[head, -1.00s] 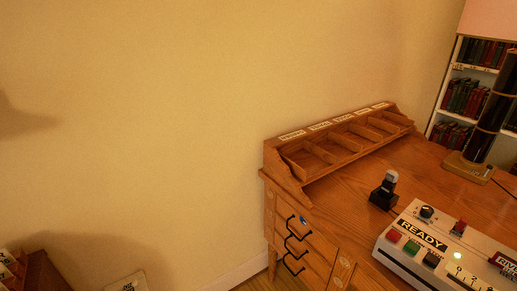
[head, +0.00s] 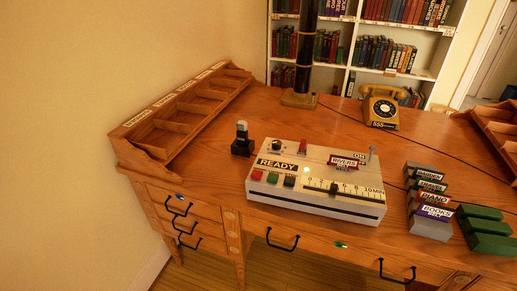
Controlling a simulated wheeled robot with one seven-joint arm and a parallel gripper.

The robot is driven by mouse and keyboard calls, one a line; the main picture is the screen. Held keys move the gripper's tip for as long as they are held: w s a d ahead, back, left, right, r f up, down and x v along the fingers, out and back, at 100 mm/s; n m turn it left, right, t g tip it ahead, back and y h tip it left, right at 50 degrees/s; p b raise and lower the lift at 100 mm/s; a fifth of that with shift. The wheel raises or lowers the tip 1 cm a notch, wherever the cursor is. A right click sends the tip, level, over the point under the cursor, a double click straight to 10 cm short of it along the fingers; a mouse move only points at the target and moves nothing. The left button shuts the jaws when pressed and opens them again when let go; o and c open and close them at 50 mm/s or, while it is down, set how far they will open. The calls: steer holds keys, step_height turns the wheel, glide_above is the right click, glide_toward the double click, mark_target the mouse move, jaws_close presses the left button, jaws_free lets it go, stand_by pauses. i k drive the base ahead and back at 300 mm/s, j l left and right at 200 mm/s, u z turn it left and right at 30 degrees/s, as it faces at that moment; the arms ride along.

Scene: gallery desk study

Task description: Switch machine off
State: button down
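The machine (head: 315,180) is a pale box on the wooden desk in the head view. Its black label reads READY, and a small white light (head: 306,170) glows beside it. A black knob (head: 277,146) and a red rocker-like switch (head: 303,147) sit at its back left. Red, green and dark buttons (head: 273,178) line its front left. A slider scale marked in minutes (head: 345,187) runs along the front right. A metal toggle lever (head: 371,155) stands at the back right, beside the word ON. My gripper is not in view.
The desk (head: 215,180) also holds a sorting rack (head: 185,112), a small black stand (head: 242,140), a yellow telephone (head: 381,106), a dark column lamp (head: 305,55), labelled blocks (head: 430,210) and green boxes (head: 487,234). Drawers with black handles (head: 283,241) face the front. Floor shows below left.

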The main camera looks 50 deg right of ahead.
mark_target(373, 148)
steer(key=k+z, duration=0.2)
steer(key=z, duration=0.65)
steer(key=i+z, duration=0.1)
steer(key=z, duration=1.95)
steer(key=k, duration=1)
